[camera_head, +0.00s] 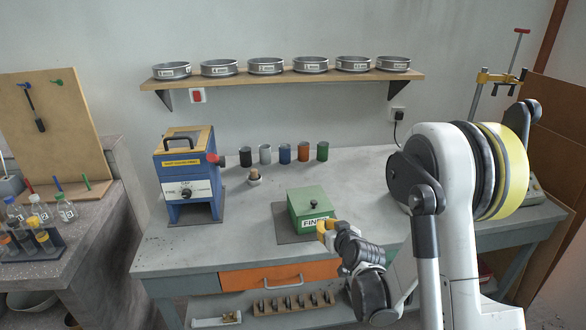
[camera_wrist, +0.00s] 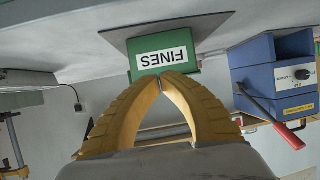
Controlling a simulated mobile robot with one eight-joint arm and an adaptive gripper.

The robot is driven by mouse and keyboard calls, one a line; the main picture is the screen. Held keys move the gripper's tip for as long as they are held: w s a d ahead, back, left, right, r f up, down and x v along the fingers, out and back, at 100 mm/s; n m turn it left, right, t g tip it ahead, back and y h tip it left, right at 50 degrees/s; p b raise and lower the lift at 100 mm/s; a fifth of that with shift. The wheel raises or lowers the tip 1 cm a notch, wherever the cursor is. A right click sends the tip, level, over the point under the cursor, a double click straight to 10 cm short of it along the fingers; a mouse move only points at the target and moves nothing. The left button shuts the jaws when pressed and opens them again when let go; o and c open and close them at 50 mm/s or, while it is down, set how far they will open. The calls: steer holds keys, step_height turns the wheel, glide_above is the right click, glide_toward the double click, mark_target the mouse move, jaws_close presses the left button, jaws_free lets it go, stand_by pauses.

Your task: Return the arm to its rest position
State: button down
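My gripper (camera_head: 326,229) is low in front of the bench, its yellow fingers close to the front right of a green box labelled FINES (camera_head: 309,208). In the wrist view, which is upside down, my gripper (camera_wrist: 163,79) has its two fingertips together with nothing visible between them. The tips overlap the lower edge of the green box (camera_wrist: 149,62) in that picture; I cannot tell whether they touch it. My arm reaches down to the gripper from the right, bent and away from the body.
The box stands on a dark mat (camera_head: 283,228) on the grey bench (camera_head: 165,262). A blue machine (camera_head: 189,178) with a red-tipped handle is at left. A shelf (camera_head: 285,77) holds several sieves above.

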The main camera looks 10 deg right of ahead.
steer(key=s+a+r+g, duration=0.3)
steer(key=s+r, duration=1)
steer(key=s, duration=0.1)
steer(key=s+d+m+g+h, duration=0.1)
steer(key=s+g, duration=0.2)
steer(key=s, duration=1.5)
steer(key=shift+s+r, duration=0.25)
steer(key=shift+r, duration=0.15)
